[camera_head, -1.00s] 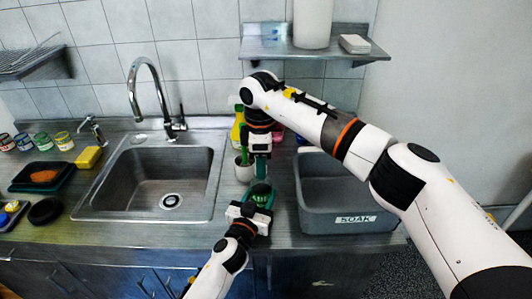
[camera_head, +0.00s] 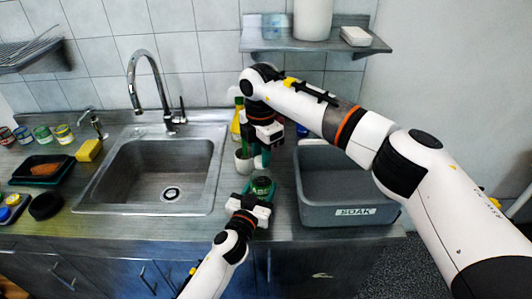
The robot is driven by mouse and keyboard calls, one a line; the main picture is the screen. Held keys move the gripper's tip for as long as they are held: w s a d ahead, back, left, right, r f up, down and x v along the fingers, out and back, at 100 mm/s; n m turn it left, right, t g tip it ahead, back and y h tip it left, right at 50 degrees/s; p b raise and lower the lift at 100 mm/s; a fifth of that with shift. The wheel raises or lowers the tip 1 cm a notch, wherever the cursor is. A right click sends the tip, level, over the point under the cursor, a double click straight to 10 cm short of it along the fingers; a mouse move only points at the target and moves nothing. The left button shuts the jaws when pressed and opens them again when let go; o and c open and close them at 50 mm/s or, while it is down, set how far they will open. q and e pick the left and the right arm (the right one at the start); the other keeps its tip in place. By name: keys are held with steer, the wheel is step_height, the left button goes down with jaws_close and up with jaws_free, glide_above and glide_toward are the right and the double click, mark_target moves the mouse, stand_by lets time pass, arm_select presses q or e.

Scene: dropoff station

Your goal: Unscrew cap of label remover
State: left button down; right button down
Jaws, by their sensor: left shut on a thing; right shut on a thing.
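The label remover (camera_head: 262,187) is a small, dark, round container on the counter between the sink and the grey bin. My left gripper (camera_head: 260,192) comes from below, with its green fingers shut around the container's sides. My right gripper (camera_head: 263,160) points down just above and behind it, its narrow green fingers shut on the cap. The cap is mostly hidden between the fingers, and its colour is hard to make out. A small gap seems to show between the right fingertips and the container's top.
The sink (camera_head: 165,170) is on the left and the grey bin marked SOAK (camera_head: 355,212) on the right. A white pot (camera_head: 243,162) and a yellow bottle (camera_head: 236,125) stand close behind the grippers. A shelf (camera_head: 315,46) hangs above.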

arm_select(q)
steer(key=shift+f, duration=0.1)
arm_select(e)
steer(key=n, duration=0.7)
steer(key=shift+s+a, duration=0.1)
arm_select(q)
steer(key=shift+a, duration=0.1)
arm_select(e)
steer(key=n, duration=0.7)
arm_select(q)
steer(key=shift+w, duration=0.1)
arm_select(e)
steer(key=n, duration=0.7)
steer(key=shift+s, duration=0.1)
arm_select(q)
steer(key=shift+a, duration=0.1)
arm_select(e)
steer(key=n, duration=0.6)
steer(key=shift+n, duration=0.3)
steer(key=n, duration=1.3)
steer(key=shift+d, duration=0.2)
steer(key=n, duration=0.6)
steer(key=shift+a, duration=0.7)
